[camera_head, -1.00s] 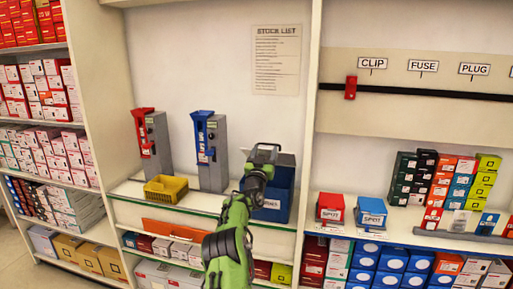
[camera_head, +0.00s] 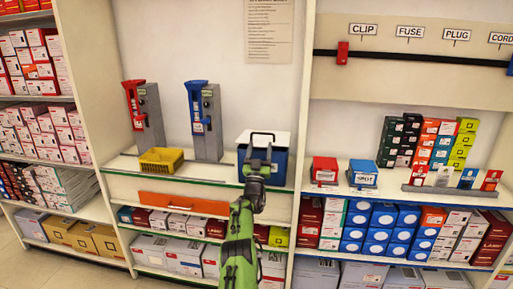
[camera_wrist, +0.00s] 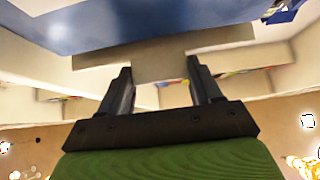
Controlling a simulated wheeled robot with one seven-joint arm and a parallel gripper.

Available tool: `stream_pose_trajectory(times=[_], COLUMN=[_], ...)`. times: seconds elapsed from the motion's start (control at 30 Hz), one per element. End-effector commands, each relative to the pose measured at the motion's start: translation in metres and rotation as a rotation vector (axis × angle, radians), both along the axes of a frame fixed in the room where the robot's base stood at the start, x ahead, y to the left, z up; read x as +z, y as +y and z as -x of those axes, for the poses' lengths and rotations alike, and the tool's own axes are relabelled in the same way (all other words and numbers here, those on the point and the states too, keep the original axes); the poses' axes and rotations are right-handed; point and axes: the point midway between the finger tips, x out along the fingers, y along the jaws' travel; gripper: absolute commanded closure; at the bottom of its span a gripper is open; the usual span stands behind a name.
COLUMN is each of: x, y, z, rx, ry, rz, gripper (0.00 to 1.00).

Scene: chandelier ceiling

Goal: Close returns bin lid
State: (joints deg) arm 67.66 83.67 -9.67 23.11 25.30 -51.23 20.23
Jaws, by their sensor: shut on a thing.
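The returns bin (camera_head: 278,166) is a blue box on the middle shelf, with a label on its front. Its white lid (camera_head: 280,139) shows as a pale panel at the top of the box. Its exact angle is hard to tell. My gripper (camera_head: 262,136) is in front of the bin, with its dark fingers against the lid. In the wrist view, the fingers (camera_wrist: 160,70) stand apart with a pale grey-brown piece between the tips, seemingly the lid's edge. A blue surface fills the top there. My arm hides part of the bin's front.
A yellow basket (camera_head: 161,160) and two grey units, with red (camera_head: 136,105) and blue (camera_head: 197,107) fronts, stand left of the bin. A divider rises to its right, beyond which are a red box (camera_head: 325,170) and a blue box (camera_head: 363,172).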

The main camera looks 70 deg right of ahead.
Motion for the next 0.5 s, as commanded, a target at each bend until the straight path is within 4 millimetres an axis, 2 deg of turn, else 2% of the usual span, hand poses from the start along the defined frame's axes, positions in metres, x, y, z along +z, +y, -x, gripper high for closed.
stream_pose_trajectory(times=[0.03, 0.37, 0.4, 0.5], x=[-0.0079, -0.0078, -0.0078, -0.0069], y=[-0.0029, -0.0029, -0.0028, -0.0026], z=[0.0009, 0.0007, 0.0007, 0.0007], rx=[0.002, 0.002, 0.002, 0.002], ry=[-0.001, 0.000, 0.001, 0.000], rz=[-0.020, -0.020, -0.019, -0.017], gripper=[0.91, 0.91, 0.30, 0.15])
